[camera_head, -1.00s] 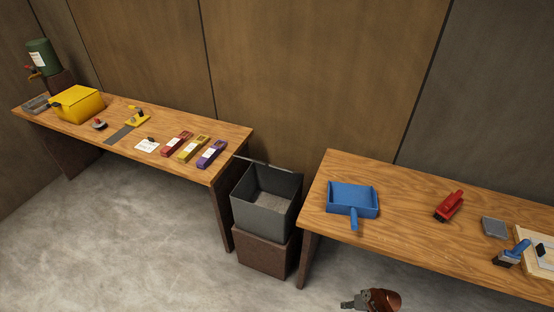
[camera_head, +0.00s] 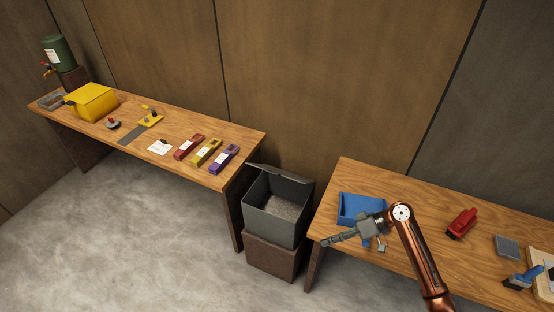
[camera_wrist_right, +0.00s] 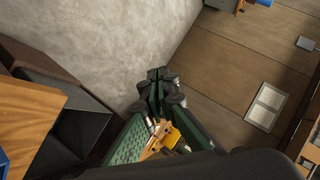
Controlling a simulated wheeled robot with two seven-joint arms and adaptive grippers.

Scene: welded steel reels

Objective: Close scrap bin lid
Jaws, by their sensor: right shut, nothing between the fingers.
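The scrap bin (camera_head: 275,222) is a dark grey open-topped box between the two tables in the head view, with grey scrap inside. Its lid (camera_head: 282,172) stands raised along the back rim, so the bin is open. My right gripper (camera_head: 326,241) is shut and empty, to the right of the bin and apart from it, above the front left corner of the right table. In the right wrist view its green and black fingers (camera_wrist_right: 158,88) meet at the tips; a dark grey box shape (camera_wrist_right: 75,130) shows to their left. My left gripper is out of view.
The bin stands on a brown block (camera_head: 272,258). A red tool (camera_head: 461,223) lies farther right. The left table (camera_head: 215,178) holds a yellow box (camera_head: 93,103). Open floor lies in front.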

